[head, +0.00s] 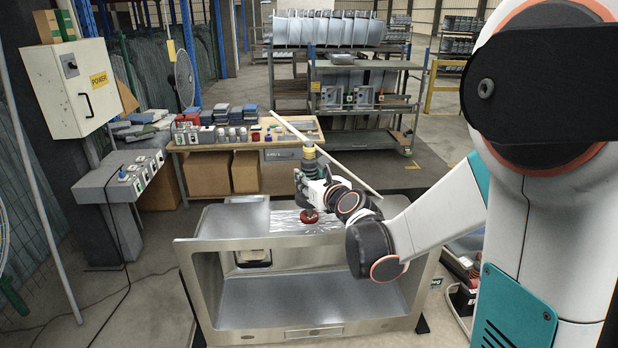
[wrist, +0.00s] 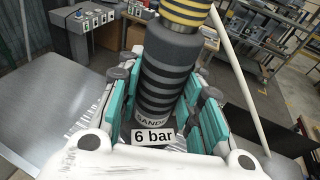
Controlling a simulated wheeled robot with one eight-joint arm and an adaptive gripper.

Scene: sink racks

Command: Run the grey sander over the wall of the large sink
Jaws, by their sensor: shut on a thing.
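The large sink (head: 215,232) is a brushed-metal box in the middle of the head view, with its opening facing me. Its upper wall has a brighter, streaky patch (head: 285,222). My gripper (head: 313,190) is above that wall and shut on the sander (head: 309,160), which stands roughly upright. The sander has a dark grey ribbed body and a yellow-and-black striped top; it also shows in the wrist view (wrist: 168,75) between teal finger pads. Its red disc (head: 309,216) is at the bright patch; I cannot tell whether it touches.
A wooden workbench (head: 225,143) with bottles and stacked pads stands behind the sink. A white bar (head: 330,157) slants behind my gripper. A control pedestal (head: 120,185) and power box (head: 75,88) are at left, with cables on the floor. Metal racks stand at the back.

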